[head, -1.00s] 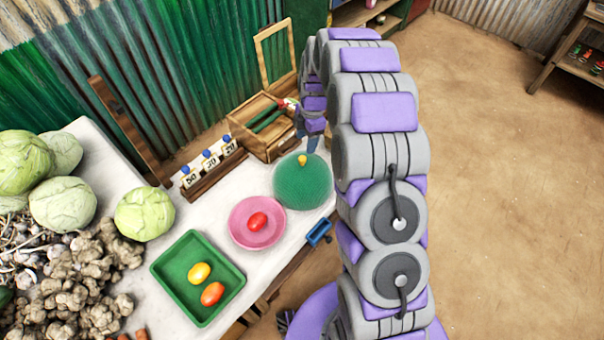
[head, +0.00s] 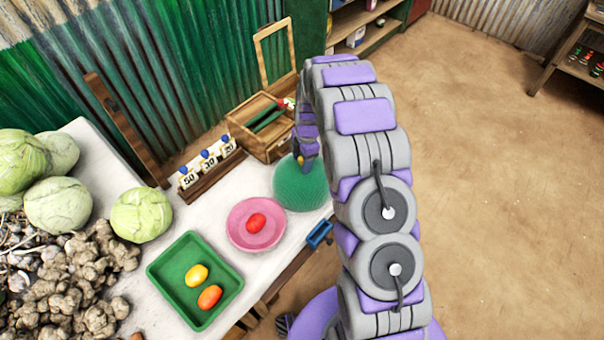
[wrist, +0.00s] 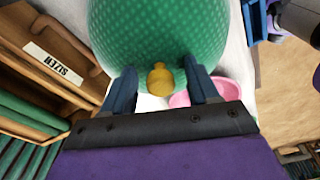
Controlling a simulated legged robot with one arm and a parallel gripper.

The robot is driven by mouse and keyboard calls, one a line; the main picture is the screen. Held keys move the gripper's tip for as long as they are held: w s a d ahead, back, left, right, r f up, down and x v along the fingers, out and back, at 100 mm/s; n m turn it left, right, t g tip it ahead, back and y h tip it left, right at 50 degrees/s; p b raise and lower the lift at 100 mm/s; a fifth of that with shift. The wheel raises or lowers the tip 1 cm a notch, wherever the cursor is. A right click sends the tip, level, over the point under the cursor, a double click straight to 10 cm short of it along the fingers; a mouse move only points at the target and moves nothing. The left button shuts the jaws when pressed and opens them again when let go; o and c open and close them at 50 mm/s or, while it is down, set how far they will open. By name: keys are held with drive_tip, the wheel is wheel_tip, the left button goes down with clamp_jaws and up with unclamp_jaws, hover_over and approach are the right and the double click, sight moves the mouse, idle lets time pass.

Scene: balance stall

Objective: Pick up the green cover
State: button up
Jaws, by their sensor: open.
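The green cover (head: 298,190) is a dotted green dome with a yellow knob; it sits on the white table by the pink plate. In the wrist view the cover (wrist: 150,35) fills the upper middle, and its yellow knob (wrist: 160,80) shows between my two blue fingers. My gripper (wrist: 162,78) is open, one finger on each side of the knob, with gaps to both fingers. In the head view my arm hides part of the cover's top, and the fingers are hard to make out there. What is under the cover is hidden.
The pink plate (head: 235,232) holds a red tomato. A green tray (head: 158,268) with two fruits, a wooden box (head: 240,122), number cards (head: 208,165) and cabbages (head: 142,218) stand around. A blue item (head: 319,235) is at the table's edge.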

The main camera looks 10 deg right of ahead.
drive_tip(key=shift+c, duration=0.4)
drive_tip(key=shift+s, duration=0.1)
clamp_jaws()
drive_tip(key=shift+a, duration=0.2)
idle(0.3)
